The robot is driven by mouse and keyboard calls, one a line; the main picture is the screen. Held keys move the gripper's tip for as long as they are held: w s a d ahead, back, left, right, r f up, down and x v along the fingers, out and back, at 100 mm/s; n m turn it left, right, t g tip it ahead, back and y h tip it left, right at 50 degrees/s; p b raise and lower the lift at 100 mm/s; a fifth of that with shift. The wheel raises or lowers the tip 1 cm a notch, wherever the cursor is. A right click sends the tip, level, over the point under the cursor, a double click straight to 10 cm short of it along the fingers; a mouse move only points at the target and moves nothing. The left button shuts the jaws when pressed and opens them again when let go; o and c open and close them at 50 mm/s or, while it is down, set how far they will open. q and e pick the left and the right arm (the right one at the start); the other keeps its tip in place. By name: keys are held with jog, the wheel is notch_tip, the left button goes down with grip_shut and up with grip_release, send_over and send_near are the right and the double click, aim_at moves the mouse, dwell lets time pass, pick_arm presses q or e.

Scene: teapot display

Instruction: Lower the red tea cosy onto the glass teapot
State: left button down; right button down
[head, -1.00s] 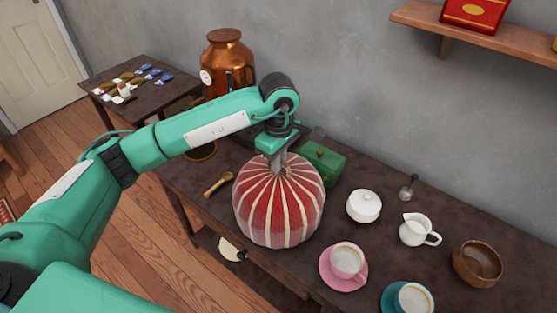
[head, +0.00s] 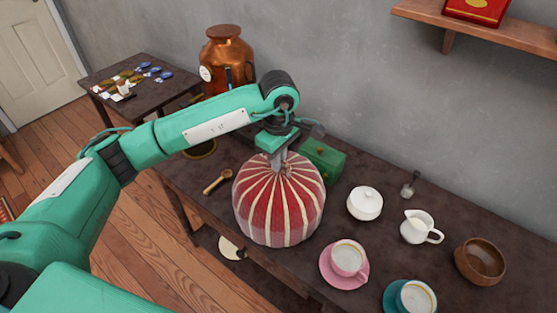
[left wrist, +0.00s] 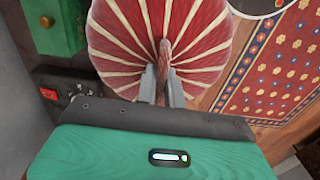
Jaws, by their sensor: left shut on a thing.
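The red tea cosy (head: 278,207) with cream stripes hangs or stands upright over the table, centre of the head view. My left gripper (head: 277,163) is above it and shut on its gathered top. In the left wrist view the gripper (left wrist: 163,80) pinches the cosy's top knot, and the striped cosy (left wrist: 120,40) fans out beyond the fingers. The glass teapot is not visible; the cosy may hide it. I cannot tell whether the cosy's lower rim touches the table. My right gripper is not in view.
A green box (head: 323,160) stands close behind the cosy. A wooden spoon (head: 216,181) lies left; a copper urn (head: 228,65) stands behind.

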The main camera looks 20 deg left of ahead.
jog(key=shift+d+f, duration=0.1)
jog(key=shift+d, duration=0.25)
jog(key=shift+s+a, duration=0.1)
